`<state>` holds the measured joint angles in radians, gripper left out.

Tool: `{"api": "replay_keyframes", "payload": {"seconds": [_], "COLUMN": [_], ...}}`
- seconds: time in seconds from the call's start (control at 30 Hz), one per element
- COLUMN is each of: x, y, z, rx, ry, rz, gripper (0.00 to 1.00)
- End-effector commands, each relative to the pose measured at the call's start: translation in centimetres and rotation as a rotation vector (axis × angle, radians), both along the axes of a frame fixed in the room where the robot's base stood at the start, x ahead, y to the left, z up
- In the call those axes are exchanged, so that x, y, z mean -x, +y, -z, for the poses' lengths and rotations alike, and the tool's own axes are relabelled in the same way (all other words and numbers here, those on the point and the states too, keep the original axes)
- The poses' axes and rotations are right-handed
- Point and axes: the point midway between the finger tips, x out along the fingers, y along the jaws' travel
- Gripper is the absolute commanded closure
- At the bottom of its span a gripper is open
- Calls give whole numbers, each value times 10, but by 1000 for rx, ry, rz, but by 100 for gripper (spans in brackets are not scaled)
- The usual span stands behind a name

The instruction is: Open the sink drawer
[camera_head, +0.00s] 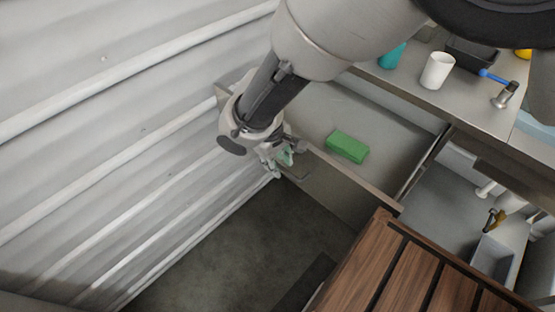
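The sink drawer (345,187) stands pulled out below the counter, its grey inside showing from above. A green block (347,147) lies on the drawer floor. My gripper (287,161) is at the left part of the drawer's front panel, by its top edge, with the fingers pointing down. A handle-like part (297,175) shows just beside the fingers. The fingers are small and partly overlap the panel, so I cannot tell whether they are open or closed on it.
A corrugated white wall (110,130) runs close along the left. A slatted wooden surface (400,275) stands at the lower right. The counter (455,100) holds a white cup (437,71) and a blue-handled tool (497,78). Dark floor (240,255) is clear below the drawer.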

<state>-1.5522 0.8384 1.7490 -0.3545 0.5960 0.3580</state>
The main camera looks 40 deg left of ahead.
Motion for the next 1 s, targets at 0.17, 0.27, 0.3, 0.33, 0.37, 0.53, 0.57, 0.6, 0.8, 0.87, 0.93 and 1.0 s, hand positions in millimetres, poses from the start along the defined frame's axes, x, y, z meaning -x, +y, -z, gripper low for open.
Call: {"api": "replay_keyframes", "payload": {"seconds": [0.17,0.27,0.3,0.33,0.37,0.53,0.57,0.6,0.8,0.87,0.93,1.0], "x": [0,0,0,1,1,8,9,11,19,21,22,23], "y": [0,0,0,1,1,2,2,2,3,3,2,2], "z": [0,-1,-3,-5,-8,-39,-47,-56,-95,-104,-111,-115], "rx": [0,-1,-1,-2,-2,-5,-5,-5,-3,-3,-1,-1], "ry": [0,0,0,0,0,1,0,0,0,0,0,1], "rz": [0,0,0,0,0,-1,-1,-1,-2,-1,0,1], "gripper": [68,68,68,68,68,68,68,68,68,68,68,68]}}
